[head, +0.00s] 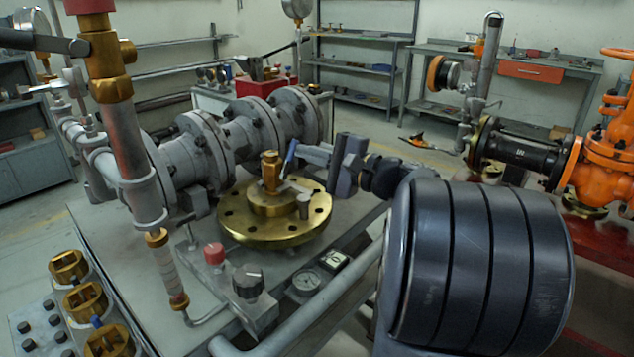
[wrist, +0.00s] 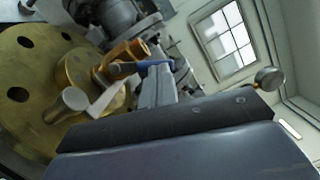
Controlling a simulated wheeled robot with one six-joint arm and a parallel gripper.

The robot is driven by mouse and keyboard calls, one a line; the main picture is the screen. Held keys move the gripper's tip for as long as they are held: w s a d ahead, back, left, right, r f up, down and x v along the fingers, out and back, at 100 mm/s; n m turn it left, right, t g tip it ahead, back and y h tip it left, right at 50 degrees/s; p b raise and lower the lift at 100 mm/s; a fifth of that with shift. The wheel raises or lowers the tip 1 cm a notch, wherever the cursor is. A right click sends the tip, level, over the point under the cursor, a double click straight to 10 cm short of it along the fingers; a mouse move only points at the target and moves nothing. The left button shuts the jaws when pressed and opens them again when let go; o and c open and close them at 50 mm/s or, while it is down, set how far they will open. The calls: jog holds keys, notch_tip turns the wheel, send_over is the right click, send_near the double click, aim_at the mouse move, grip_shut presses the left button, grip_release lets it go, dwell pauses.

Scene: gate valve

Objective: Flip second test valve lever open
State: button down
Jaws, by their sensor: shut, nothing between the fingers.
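A small brass test valve (head: 270,172) stands upright on a round brass flange (head: 245,225) on the bench. Its blue lever (head: 290,153) sticks up at a slant on the valve's right side. In the wrist view the valve (wrist: 125,58) and blue lever (wrist: 142,65) lie at upper left, with the flange (wrist: 30,95) behind. My gripper (head: 303,153) reaches in from the right, shut and empty. Its fingertips (wrist: 158,75) are close beside the lever; I cannot tell whether they touch it.
A grey handle with a round knob (head: 315,205) sits on the flange below my gripper. Grey flanged pipes (head: 240,140) stand behind.

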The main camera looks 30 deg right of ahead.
jog(key=shift+s+a+r+n+b, duration=0.1)
jog(key=shift+a+r+n+b, duration=0.15)
jog(key=shift+n+b, duration=0.35)
dwell(1.4)
jog(key=shift+f, duration=0.1)
